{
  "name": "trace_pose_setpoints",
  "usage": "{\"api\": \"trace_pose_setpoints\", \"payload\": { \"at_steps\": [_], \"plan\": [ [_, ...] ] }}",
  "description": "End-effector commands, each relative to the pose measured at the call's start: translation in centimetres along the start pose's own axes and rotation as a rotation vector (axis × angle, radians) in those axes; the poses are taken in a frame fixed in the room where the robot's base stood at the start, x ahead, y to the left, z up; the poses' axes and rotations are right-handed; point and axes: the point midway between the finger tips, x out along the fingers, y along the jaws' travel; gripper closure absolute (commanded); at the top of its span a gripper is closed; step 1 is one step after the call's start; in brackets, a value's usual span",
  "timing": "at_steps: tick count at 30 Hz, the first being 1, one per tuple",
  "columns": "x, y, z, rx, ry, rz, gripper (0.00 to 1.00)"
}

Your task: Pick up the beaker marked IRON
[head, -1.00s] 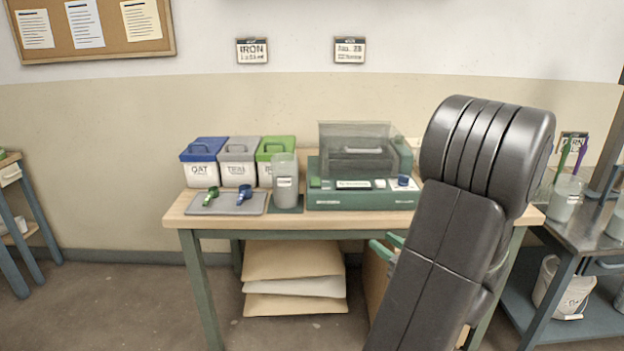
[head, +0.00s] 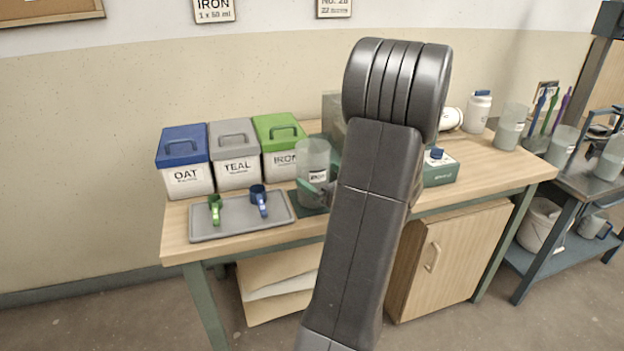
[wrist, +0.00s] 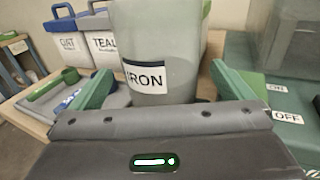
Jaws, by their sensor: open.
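The beaker marked IRON (head: 313,162) is a translucent grey-green cup with a white label, upright on a dark green mat (head: 300,207) on the wooden table. In the wrist view the beaker (wrist: 155,45) stands close in front, its label reading IRON. My gripper (wrist: 165,88) is open, with one green finger to the left of the beaker and one to the right. I cannot tell whether either finger touches it. In the head view my arm hides most of my gripper; a green finger (head: 306,188) shows at the beaker's lower front.
Lidded bins OAT (head: 187,180), TEAL (head: 237,174) and IRON (head: 284,163) stand behind and left of the beaker. A grey tray (head: 240,222) with green and blue scoops lies at left. A green machine (wrist: 285,110) is close on the right.

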Motion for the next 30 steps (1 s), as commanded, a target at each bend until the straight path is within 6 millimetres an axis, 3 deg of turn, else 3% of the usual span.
{"api": "trace_pose_setpoints", "payload": {
  "at_steps": [7, 17, 27, 30],
  "plan": [
    [3.6, 0.0, -0.1, -0.001, -0.001, 0.002, 0.0],
    [4.3, 0.0, 0.0, 0.0, -0.001, 0.001, 0.02],
    [4.3, 0.0, 0.1, -0.001, -0.003, 0.0, 0.66],
    [4.2, 0.0, 0.1, -0.001, -0.003, 0.0, 0.66]
  ]
}}
